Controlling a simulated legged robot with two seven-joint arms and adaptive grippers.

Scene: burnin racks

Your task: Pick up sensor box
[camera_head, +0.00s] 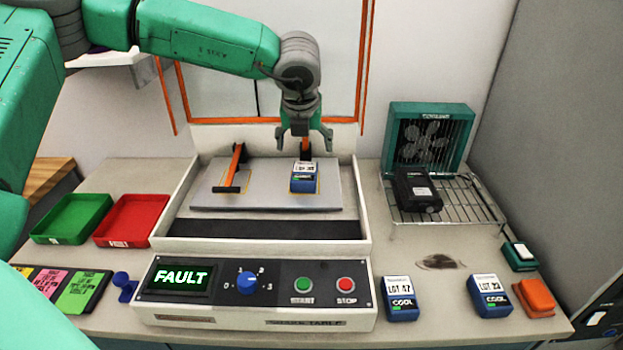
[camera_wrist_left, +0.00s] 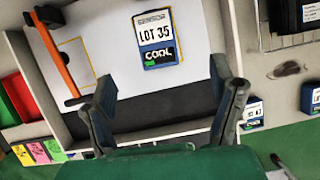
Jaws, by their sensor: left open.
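A blue sensor box (camera_head: 304,178) with a white label sits on the grey plate (camera_head: 250,199) of the shake table, within a yellow outline, beside an orange-and-black clamp. In the left wrist view this box (camera_wrist_left: 156,40) reads LOT 35 and COOL. My left gripper (camera_head: 305,143) is open and empty above and behind the box, apart from it. In the left wrist view its open fingers (camera_wrist_left: 165,105) frame the space below the box. Two similar blue boxes stand at the front right: LOT 47 (camera_head: 399,298) and another lot (camera_head: 489,295). My right gripper is not in view.
The shake table panel (camera_head: 253,292) shows FAULT. Green (camera_head: 72,217) and red (camera_head: 131,220) trays lie left. A wire rack (camera_head: 458,204) holds a black box (camera_head: 415,190) before a green fan (camera_head: 430,135). An orange item (camera_head: 536,297) lies at right. The table's raised walls surround the plate.

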